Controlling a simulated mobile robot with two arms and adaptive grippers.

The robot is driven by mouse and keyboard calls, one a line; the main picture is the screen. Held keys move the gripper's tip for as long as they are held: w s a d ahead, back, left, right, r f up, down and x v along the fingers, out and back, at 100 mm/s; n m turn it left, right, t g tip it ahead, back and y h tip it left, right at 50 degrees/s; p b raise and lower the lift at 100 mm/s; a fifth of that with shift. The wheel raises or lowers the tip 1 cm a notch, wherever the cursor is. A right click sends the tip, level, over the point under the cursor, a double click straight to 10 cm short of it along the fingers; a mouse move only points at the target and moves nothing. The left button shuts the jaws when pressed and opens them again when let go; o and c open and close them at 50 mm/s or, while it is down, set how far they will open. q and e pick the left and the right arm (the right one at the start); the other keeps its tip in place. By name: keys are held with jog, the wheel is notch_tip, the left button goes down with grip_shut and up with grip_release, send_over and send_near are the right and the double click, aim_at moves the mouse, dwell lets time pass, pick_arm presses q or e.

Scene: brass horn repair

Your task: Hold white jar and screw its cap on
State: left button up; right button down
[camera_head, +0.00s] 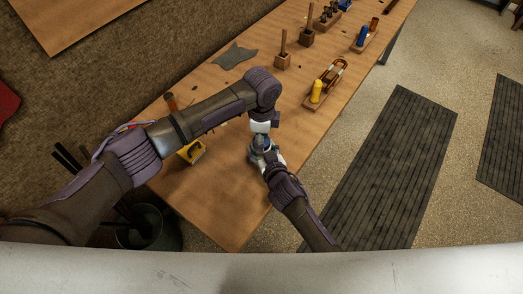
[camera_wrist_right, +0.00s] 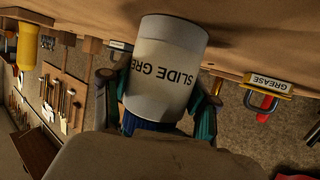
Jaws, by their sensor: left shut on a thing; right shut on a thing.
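The white jar (camera_wrist_right: 168,62), lettered "SLIDE GRE...", fills the middle of the right wrist view. That view is upside down, so the jar is upright with its base towards the table. A ribbed blue cap (camera_wrist_right: 150,123) shows at its top end; whether it is fully seated I cannot tell. My left gripper (camera_head: 262,139) comes down from above and is shut at the cap. My right gripper (camera_head: 262,153) reaches in from the front and is shut on the jar. Teal fingers flank the jar and cap. In the head view the grippers largely hide both.
The wooden workbench (camera_head: 225,205) has bare room at its front. A yellow holder (camera_head: 191,152) stands left of the grippers. A yellow bottle (camera_head: 316,91) stands on a wooden tray to the right. A grey cloth (camera_head: 233,56) and wooden stands lie further back.

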pick_arm(q)
jog(key=m, duration=0.4)
jog(key=shift+m, duration=0.4)
jog(key=m, duration=0.4)
jog(key=shift+m, duration=0.3)
jog(key=m, duration=0.4)
jog(key=shift+m, duration=0.3)
jog(key=m, duration=0.3)
jog(key=shift+m, duration=0.3)
jog(key=o, duration=1.3)
jog(key=shift+r, duration=2.25)
jog(key=shift+o, duration=0.2)
